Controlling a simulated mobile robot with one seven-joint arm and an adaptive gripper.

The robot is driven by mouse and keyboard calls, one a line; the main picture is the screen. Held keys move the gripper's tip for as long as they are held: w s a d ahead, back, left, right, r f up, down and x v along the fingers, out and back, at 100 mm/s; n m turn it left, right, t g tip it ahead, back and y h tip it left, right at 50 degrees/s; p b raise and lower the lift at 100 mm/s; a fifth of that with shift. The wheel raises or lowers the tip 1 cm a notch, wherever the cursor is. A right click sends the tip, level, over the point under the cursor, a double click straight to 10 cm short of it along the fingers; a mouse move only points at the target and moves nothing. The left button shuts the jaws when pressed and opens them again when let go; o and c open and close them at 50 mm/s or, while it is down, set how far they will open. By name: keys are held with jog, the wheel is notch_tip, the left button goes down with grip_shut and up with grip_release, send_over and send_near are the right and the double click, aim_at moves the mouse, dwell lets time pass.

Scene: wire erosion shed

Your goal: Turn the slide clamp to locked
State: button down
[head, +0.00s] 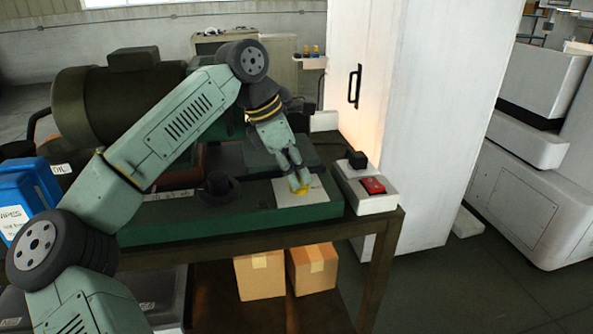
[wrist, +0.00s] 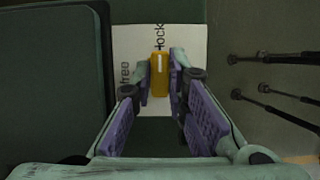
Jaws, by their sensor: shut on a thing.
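The slide clamp is a small yellow-orange handle (wrist: 159,75) with a white line on its top. It lies lengthwise up the wrist view, its far end just below the word "lock". The word "free" is to its left on the white label plate (wrist: 190,38), which also shows in the head view (head: 317,192). My gripper (wrist: 160,76) is shut on the handle, one finger on each side. In the head view my gripper (head: 299,184) points down at the plate and partly hides the yellow handle.
The plate lies on a green machine bed (head: 260,219) on a bench. A dark round knob (head: 219,187) stands to the left. A control box (head: 372,200) with a red switch is to the right. A tall white cabinet (head: 420,100) stands behind.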

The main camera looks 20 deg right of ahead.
jog(key=c, duration=1.6)
grip_release()
notch_tip(320, 180, up, 10)
